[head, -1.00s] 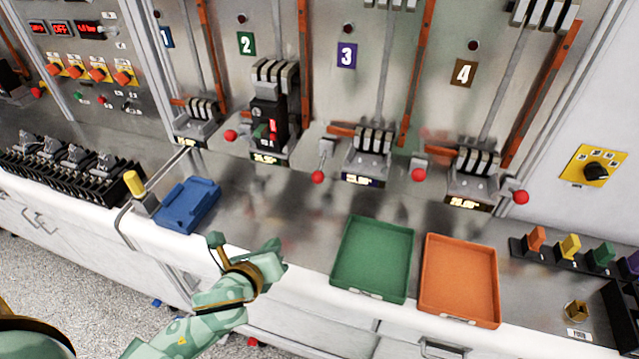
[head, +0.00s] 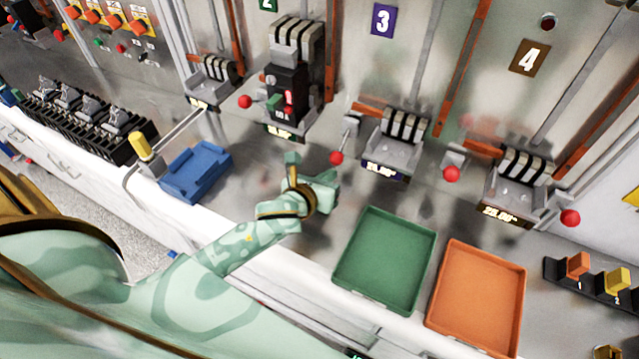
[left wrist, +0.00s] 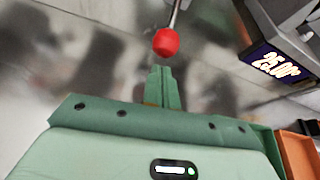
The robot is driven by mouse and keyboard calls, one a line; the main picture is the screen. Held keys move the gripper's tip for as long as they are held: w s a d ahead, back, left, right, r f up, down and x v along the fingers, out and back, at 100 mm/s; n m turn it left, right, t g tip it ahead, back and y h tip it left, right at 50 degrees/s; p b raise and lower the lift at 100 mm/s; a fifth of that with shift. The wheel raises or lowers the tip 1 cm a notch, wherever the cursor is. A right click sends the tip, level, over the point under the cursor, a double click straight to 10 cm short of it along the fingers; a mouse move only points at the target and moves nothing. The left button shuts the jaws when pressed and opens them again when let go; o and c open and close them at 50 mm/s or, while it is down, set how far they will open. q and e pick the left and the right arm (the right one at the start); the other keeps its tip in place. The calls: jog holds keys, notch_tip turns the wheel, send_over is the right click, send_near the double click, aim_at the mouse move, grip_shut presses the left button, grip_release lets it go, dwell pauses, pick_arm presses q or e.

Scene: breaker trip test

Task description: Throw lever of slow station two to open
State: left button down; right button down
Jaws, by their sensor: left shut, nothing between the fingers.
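Station two carries a black breaker (head: 287,88) under grey-and-white clamps, below the green number plate (head: 267,4). To its right, a lever with a red ball knob (head: 336,157) slants down and forward from its bracket, between stations two and three. My left gripper (head: 332,178) is just in front of and below this knob, shut and empty. In the left wrist view the shut fingers (left wrist: 161,88) point at the red knob (left wrist: 166,42), with a small visible gap. My right gripper is not in view.
Station three's lit display (head: 385,171) is right of the knob; it also shows in the left wrist view (left wrist: 275,65). A green tray (head: 341,262) and an orange tray (head: 434,312) lie to the right. A blue holder (head: 196,172) lies left.

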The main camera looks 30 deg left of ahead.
pick_arm(q)
jog(key=shift+x, duration=1.4)
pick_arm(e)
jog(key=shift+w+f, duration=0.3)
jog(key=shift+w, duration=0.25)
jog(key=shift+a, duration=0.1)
